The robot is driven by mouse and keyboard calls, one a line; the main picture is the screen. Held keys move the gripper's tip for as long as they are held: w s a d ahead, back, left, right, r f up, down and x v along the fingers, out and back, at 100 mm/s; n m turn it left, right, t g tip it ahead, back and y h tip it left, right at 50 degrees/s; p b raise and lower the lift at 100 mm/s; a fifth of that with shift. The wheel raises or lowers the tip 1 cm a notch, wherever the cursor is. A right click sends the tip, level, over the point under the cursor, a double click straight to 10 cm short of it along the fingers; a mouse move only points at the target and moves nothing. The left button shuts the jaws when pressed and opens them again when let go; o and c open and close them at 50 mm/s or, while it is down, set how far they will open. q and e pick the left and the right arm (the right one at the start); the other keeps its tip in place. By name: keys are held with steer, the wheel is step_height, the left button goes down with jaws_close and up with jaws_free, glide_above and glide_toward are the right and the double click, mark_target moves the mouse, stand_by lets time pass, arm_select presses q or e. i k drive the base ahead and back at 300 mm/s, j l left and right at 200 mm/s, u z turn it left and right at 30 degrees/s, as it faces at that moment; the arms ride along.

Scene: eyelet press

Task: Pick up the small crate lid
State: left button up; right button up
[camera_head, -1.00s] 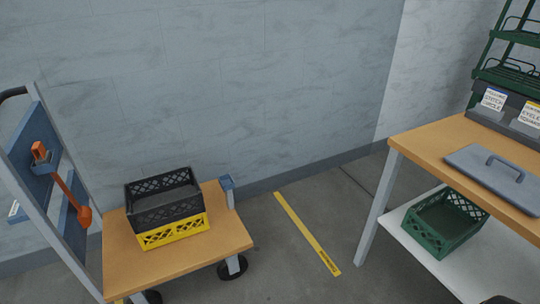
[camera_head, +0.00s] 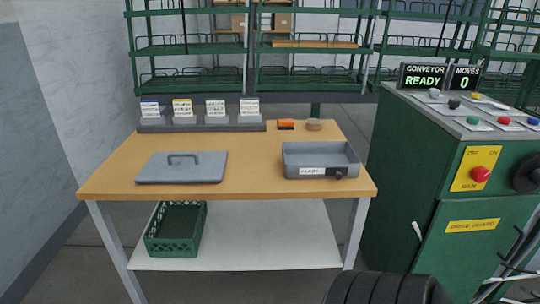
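A flat grey lid (camera_head: 205,169) with a raised bar handle on top lies on the left part of the wooden tabletop (camera_head: 250,185). It lies flat, with bare wood around it and nothing on top of it. Neither of my grippers shows in the head view. I cannot tell what they hold.
A grey open tray (camera_head: 320,152) with a white label stands right of the lid. A card holder (camera_head: 200,124), an orange item (camera_head: 286,124) and a small round tan item (camera_head: 314,125) are behind. A green crate (camera_head: 175,245) sits below. A green machine (camera_head: 420,190) stands right.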

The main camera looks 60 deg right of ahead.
mark_target(194, 166)
steer(key=z, duration=1.25)
steer(key=i+l, duration=0.2)
